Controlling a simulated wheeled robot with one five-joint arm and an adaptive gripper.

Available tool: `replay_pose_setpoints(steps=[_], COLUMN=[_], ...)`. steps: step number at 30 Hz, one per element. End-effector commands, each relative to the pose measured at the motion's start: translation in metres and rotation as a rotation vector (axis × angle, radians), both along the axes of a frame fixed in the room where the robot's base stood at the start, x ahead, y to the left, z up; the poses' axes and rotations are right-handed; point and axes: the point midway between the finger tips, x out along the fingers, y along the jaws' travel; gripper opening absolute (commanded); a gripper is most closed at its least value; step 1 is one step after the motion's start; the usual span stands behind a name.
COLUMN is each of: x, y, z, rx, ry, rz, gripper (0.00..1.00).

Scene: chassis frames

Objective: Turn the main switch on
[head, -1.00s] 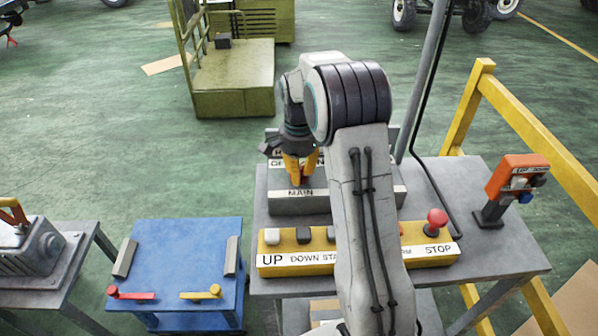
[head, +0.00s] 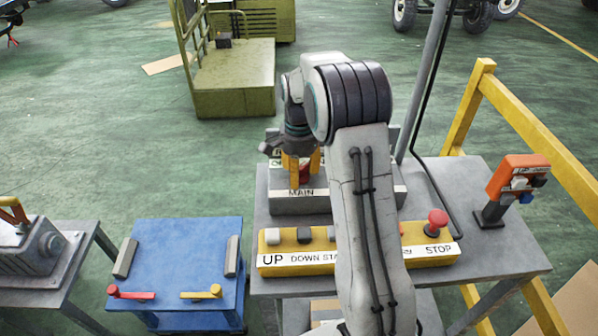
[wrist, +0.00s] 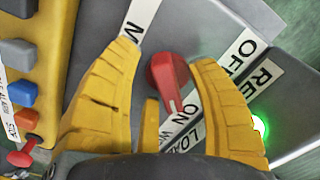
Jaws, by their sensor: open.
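The main switch is a red handle (wrist: 168,80) on a grey box marked MAIN (head: 301,204). In the wrist view its narrow end points down the picture, near the ON label (wrist: 191,112); the OFF label (wrist: 236,62) is to the upper right.
A green lamp (wrist: 259,126) glows at the box's right. A yellow button panel (head: 284,262) with a red stop button (head: 437,218) lies in front of the box. An orange control box (head: 520,175) stands at the right. A blue table (head: 190,262) is at the left.

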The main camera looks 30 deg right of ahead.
Motion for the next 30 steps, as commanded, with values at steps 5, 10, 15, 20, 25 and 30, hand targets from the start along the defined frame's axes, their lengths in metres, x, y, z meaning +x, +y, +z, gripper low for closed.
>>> replay_pose_setpoints(steps=[5,10,15,20,25,30], x=[0.001,0.001,0.001,0.001,0.001,0.001], y=[0.0,0.0,0.0,0.0,0.0,0.0], z=[0.004,0.023,0.053,0.079,0.101,0.115], rx=[-0.001,-0.001,-0.001,0.0,-0.001,-0.001], ry=[-0.003,-0.005,-0.006,-0.004,-0.004,-0.001], rz=[0.0,0.0,0.0,0.0,0.0,0.0], gripper=[0.53,0.53,0.53,0.53,0.53,0.53])
